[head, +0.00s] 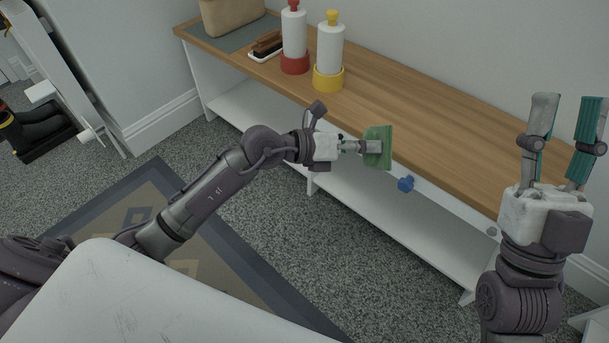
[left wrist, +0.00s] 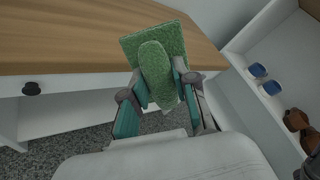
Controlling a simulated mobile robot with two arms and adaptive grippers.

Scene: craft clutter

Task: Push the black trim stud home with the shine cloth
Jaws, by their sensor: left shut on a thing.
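The green shine cloth (head: 385,135) is held in my left gripper (head: 374,147), in front of the bench's front edge. In the left wrist view the cloth (left wrist: 158,50) is a flat square with a rounded pad between the fingers of my left gripper (left wrist: 160,88). The black trim stud (left wrist: 32,88) sticks out from the white front rail at the left of that view, apart from the cloth. I cannot pick it out surely in the head view. My right gripper (head: 568,100) is raised at the right, its fingers apart and empty.
A blue stud (head: 405,184) protrudes from the rail just below the cloth. The wooden bench top (head: 430,115) carries a red-based bottle (head: 294,35), a yellow-based bottle (head: 329,55), a brush (head: 267,43) and a basket (head: 230,14). A shelf unit (left wrist: 235,65) stands at right.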

